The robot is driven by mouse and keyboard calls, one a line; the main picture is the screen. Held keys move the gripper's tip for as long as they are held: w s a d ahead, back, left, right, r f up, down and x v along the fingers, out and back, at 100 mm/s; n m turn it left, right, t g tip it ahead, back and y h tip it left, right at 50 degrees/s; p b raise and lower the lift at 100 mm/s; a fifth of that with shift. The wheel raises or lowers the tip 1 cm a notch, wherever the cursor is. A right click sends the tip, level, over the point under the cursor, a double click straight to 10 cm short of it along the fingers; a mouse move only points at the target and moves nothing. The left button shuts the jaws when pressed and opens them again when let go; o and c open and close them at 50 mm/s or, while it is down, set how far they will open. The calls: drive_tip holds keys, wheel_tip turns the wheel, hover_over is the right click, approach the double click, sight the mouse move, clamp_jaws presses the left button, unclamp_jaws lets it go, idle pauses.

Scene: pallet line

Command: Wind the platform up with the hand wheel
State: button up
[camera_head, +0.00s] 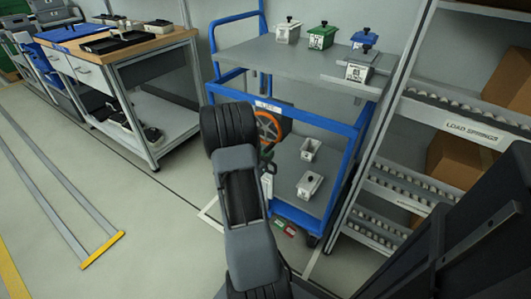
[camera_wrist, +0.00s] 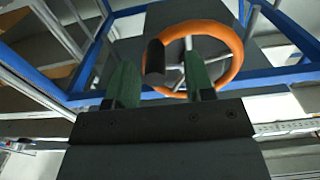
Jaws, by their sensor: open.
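The orange hand wheel (camera_head: 265,122) is on the blue-framed cart, below the grey top platform (camera_head: 250,53). My arm hides part of it in the head view. In the wrist view the wheel (camera_wrist: 200,28) shows grey spokes and a black handle knob (camera_wrist: 155,61). My gripper (camera_head: 267,163) is just in front of the lower part of the wheel. In the wrist view its green fingers (camera_wrist: 161,72) are apart, and the knob appears between them, nearer the left finger. I cannot tell whether they touch it.
Several small lidded canisters (camera_head: 321,37) stand on the platform. Two pale containers (camera_head: 311,186) are on the lower deck. A roller rack (camera_head: 470,111) with cardboard boxes stands close on the right. A workbench (camera_head: 122,46) is on the left. The floor at left is mostly open.

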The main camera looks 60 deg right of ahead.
drive_tip(key=shift+d, duration=0.7)
drive_tip(key=c, duration=0.7)
drive_tip(key=shift+w+r, duration=0.1)
drive_tip(key=shift+r, duration=0.05)
clamp_jaws()
